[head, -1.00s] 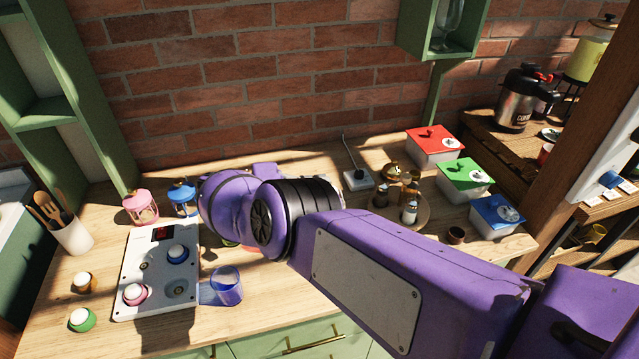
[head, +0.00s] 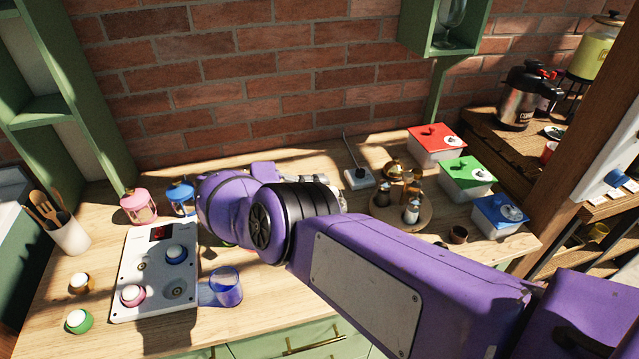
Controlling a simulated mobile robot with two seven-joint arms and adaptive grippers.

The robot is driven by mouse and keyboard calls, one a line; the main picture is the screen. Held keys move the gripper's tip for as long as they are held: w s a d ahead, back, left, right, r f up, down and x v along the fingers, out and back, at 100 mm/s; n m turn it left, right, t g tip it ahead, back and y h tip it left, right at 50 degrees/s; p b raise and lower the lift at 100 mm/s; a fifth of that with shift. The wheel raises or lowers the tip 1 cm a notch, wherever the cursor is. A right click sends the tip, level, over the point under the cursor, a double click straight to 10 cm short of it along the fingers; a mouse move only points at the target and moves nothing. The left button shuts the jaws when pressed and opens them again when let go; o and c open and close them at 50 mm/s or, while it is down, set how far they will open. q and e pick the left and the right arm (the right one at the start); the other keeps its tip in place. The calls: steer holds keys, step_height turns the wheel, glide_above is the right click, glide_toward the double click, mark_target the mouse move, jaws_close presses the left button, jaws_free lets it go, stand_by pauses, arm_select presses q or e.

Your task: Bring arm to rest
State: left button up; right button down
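My purple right arm (head: 370,265) comes in from the lower right and reaches over the wooden table (head: 75,250). Its black-ringed joint (head: 262,227) is above the middle of the table, right of the white button panel. A grey metal part (head: 330,190) shows just behind that joint and may belong to my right gripper. No fingertips can be made out, so whether the gripper is open or shut is hidden. My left arm and gripper are not in view.
Left of the arm are a white button panel (head: 133,266), a blue cup (head: 226,287) and pink (head: 138,205) and blue (head: 181,197) lanterns. Right are a round shaker tray (head: 385,212) and red (head: 436,147), green (head: 467,179) and blue-lidded (head: 499,216) boxes. A brick wall stands behind.

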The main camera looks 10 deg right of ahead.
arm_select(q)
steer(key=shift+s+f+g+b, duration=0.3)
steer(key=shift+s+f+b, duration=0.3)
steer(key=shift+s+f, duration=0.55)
arm_select(e)
steer(key=a+r, duration=0.2)
steer(key=a, duration=0.4)
steer(key=shift+s+a+r, duration=0.15)
steer(key=shift+a+r, duration=0.15)
steer(key=shift+r, duration=0.1)
